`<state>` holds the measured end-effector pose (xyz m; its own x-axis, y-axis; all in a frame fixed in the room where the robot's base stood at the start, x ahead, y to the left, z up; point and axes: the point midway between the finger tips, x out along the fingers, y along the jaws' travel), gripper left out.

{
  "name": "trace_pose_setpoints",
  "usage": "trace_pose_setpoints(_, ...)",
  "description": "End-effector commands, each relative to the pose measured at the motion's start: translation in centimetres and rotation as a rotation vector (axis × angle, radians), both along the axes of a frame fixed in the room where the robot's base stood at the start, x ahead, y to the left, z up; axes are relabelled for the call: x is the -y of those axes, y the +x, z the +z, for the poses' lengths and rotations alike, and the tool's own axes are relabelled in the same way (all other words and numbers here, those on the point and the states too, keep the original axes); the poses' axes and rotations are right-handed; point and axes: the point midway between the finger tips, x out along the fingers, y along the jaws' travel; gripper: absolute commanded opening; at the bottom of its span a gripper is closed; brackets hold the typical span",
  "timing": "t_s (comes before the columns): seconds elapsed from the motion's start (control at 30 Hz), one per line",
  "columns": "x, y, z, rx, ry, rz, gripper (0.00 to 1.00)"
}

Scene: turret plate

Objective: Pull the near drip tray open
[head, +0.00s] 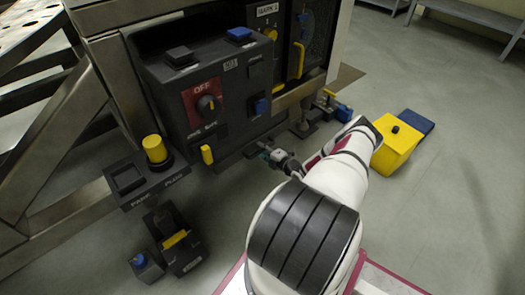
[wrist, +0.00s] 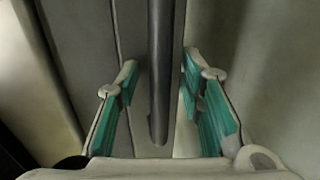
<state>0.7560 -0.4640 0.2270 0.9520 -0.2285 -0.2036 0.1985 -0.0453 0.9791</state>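My gripper (head: 276,156) is low beside the dark control box, at its lower right edge in the head view. In the wrist view my gripper (wrist: 160,78) is open, with teal pads left and right. A dark upright bar (wrist: 158,65) runs between the fingers, with a gap to each pad. It looks like a handle, but I cannot tell for sure that it belongs to the near drip tray. A dark ledge (head: 236,156) under the control box may be that tray; my gripper partly hides its right end.
The control box (head: 150,85) carries a red OFF dial plate (head: 203,102) and a yellow lever (head: 207,155). A yellow knob (head: 155,149) stands at left, above a dark pedal (head: 177,240). Floor at right is open.

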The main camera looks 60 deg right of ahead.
Motion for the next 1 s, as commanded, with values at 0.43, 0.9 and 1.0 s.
trace_pose_setpoints(0.43,0.0,-0.2,0.0,0.0,0.0,0.0,0.0)
trace_pose_setpoints(0.9,-1.7,-7.6,0.0,-0.002,0.003,-0.005,0.0)
trace_pose_setpoints(1.0,-2.3,-10.3,0.0,-0.002,0.003,-0.006,0.0)
